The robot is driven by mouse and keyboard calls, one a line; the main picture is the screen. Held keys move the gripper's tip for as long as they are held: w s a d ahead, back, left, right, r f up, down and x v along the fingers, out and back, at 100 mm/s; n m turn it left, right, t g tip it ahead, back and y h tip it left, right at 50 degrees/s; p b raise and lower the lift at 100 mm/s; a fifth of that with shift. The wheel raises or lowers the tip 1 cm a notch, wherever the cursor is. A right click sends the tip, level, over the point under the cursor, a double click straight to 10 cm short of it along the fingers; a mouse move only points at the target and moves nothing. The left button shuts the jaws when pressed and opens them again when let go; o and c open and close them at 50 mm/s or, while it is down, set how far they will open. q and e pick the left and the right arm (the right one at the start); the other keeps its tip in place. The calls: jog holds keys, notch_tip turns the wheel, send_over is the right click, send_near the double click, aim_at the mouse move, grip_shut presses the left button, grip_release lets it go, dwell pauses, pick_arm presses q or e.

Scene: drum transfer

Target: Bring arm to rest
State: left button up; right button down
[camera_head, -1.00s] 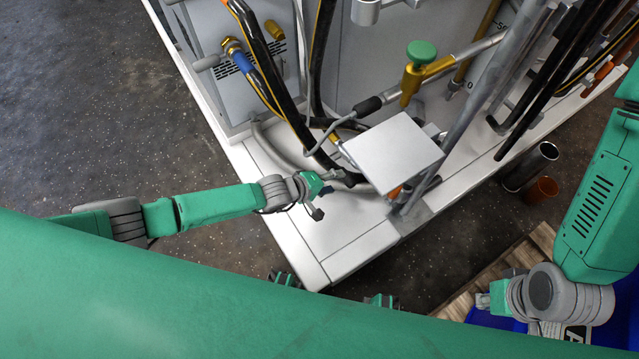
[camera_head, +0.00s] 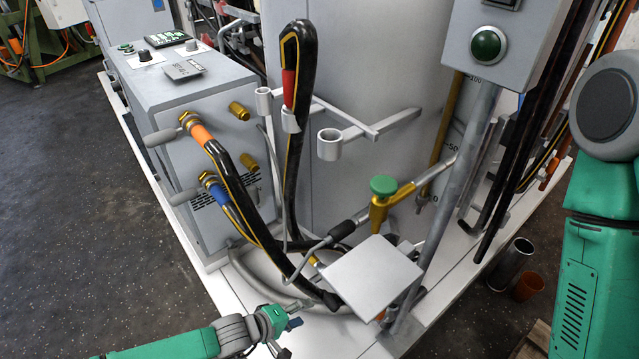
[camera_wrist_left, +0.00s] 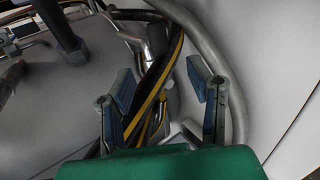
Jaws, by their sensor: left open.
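My left gripper (camera_head: 288,332) is at the bottom centre of the head view, over the white base ledge (camera_head: 335,338). In the left wrist view its two fingers (camera_wrist_left: 162,84) stand apart with no object held between them. Black hose with yellow stripes (camera_wrist_left: 163,80) shows behind the gap between the fingers. I cannot tell whether a finger touches the hose. My right arm runs down the right edge of the head view, and its gripper is outside the picture.
A grey box with hose fittings (camera_head: 222,190) stands left of a large grey drum (camera_head: 365,160). A flat grey plate (camera_head: 372,277) and a green-capped valve (camera_head: 383,187) are right of my left gripper. Open dark floor (camera_head: 80,200) lies at the left.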

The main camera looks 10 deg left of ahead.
pick_arm(q)
jog(key=shift+d, duration=0.1)
jog(key=s+d+r+m+g+h, duration=0.2)
jog(key=s+d+r, duration=0.3)
jog(key=d, duration=0.4)
jog(key=s+d+r+m+g+h, duration=0.2)
jog(key=s+d+r, duration=0.1)
jog(key=d+r, duration=0.5)
jog(key=s+d+r+m+g+y+p, duration=0.1)
jog(key=s+d+m+g, duration=0.1)
jog(key=s, duration=0.5)
jog(key=s+d+r+m+g+p, duration=0.1)
jog(key=s+d+r+m+g, duration=0.15)
jog(key=s, duration=0.55)
jog(key=s+a+f+m+y, duration=0.25)
jog(key=s+a+y, duration=0.35)
jog(key=a, duration=0.8)
jog(key=w+a+r+y, duration=0.2)
jog(key=a, duration=1.1)
jog(key=w+a+r+n+t+y+p, duration=0.1)
jog(key=w+a+r+y, duration=0.1)
jog(key=a, duration=1.1)
jog(key=shift+w+a+r+y, duration=0.2)
jog(key=shift+w+r+y, duration=0.1)
jog(key=shift+y, duration=0.2)
